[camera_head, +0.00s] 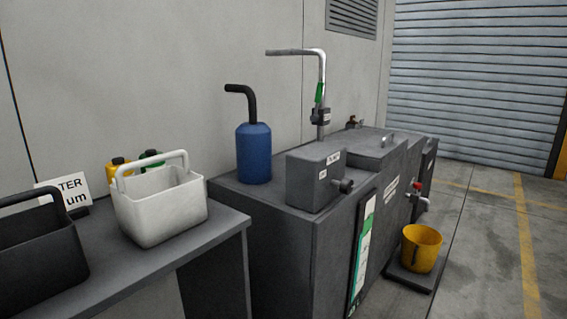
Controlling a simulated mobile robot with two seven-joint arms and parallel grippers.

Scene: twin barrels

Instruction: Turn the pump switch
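A grey box (314,182) with small white labels stands on the front end of a dark grey cabinet (285,250). A dark round knob (345,186) sticks out from its right side; it looks like the pump switch. The label text is too small to read, and I cannot tell which position the knob is in. Neither of my grippers is in view.
A blue canister (254,153) with a black bent spout stands left of the box. A bent metal pipe (322,75) rises behind. A white caddy (160,207) and black caddy (35,250) are on the left table. A yellow bucket (421,248) stands low at right; floor beyond is clear.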

